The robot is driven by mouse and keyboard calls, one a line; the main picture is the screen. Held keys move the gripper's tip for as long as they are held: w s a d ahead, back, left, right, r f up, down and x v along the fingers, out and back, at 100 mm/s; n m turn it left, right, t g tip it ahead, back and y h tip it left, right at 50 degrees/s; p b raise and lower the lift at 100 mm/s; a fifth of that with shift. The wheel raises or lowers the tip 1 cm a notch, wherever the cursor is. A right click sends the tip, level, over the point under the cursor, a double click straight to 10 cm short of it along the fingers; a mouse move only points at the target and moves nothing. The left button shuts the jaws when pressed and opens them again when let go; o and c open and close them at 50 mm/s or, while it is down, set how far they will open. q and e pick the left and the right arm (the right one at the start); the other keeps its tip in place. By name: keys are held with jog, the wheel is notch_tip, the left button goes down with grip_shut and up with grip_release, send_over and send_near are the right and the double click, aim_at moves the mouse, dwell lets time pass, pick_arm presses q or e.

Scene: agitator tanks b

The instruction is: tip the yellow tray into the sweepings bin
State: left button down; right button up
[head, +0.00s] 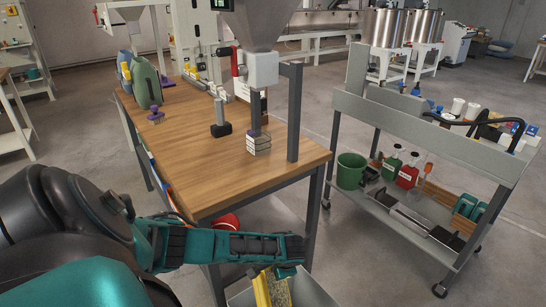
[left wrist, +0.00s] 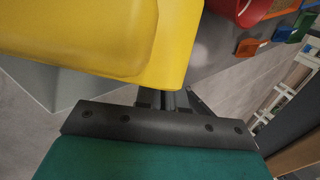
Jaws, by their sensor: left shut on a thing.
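My left gripper (head: 288,270) reaches in at the bottom of the head view and is shut on the edge of the yellow tray (head: 262,290). The tray hangs tilted steeply, and a speckled brownish surface shows beside its yellow wall; I cannot tell whether this is loose sweepings. The tray (left wrist: 80,35) fills the upper left of the left wrist view, with its edge at the gripper (left wrist: 168,100). A pale grey bin (head: 315,292), likely the sweepings bin, stands below the tray, cut off by the frame. Its inside is mostly hidden. My right gripper is out of view.
A wooden-topped bench (head: 205,150) with a steel post stands just beyond my arm. A red round container (head: 228,222) sits under its front edge and shows in the left wrist view (left wrist: 250,10). A grey cart (head: 430,140) stands right. Floor between them is clear.

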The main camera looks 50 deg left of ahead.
pick_arm(q)
jog(key=shift+w+d, duration=0.15)
jog(key=shift+w, duration=0.05)
jog(key=shift+r, duration=0.1)
jog(key=shift+w+d+m+g+y+b, duration=0.4)
jog(key=shift+w+d, duration=0.05)
jog(key=shift+w, duration=0.1)
dwell(0.4)
jog(key=shift+d, duration=0.1)
